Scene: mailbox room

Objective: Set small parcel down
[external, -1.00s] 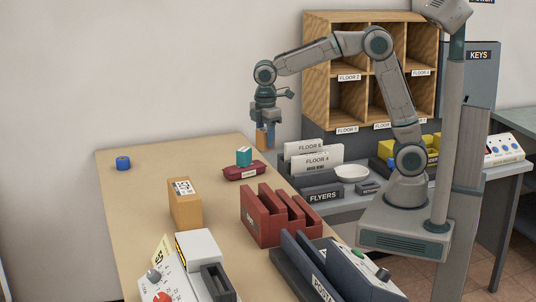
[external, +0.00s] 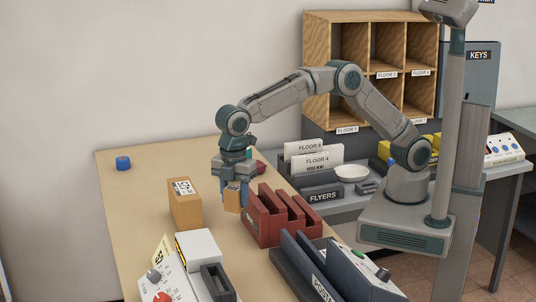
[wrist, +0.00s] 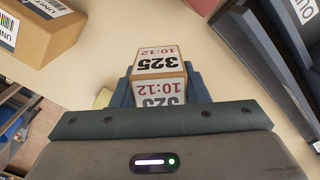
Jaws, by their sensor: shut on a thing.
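The small parcel (external: 232,197) is a little brown box held between the fingers of my gripper (external: 235,186). In the wrist view the small parcel (wrist: 158,62) shows white labels reading 325 and 10:12. My gripper (wrist: 160,92) is shut on it. The parcel is low over the tan table (external: 140,190), between a larger brown box and a dark red rack; I cannot tell if it touches the table.
The larger brown box (external: 185,204) stands just left of the parcel. The dark red slotted rack (external: 268,226) is close on the right. A blue round item (external: 123,163) lies at the far left. The table's left side is largely clear.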

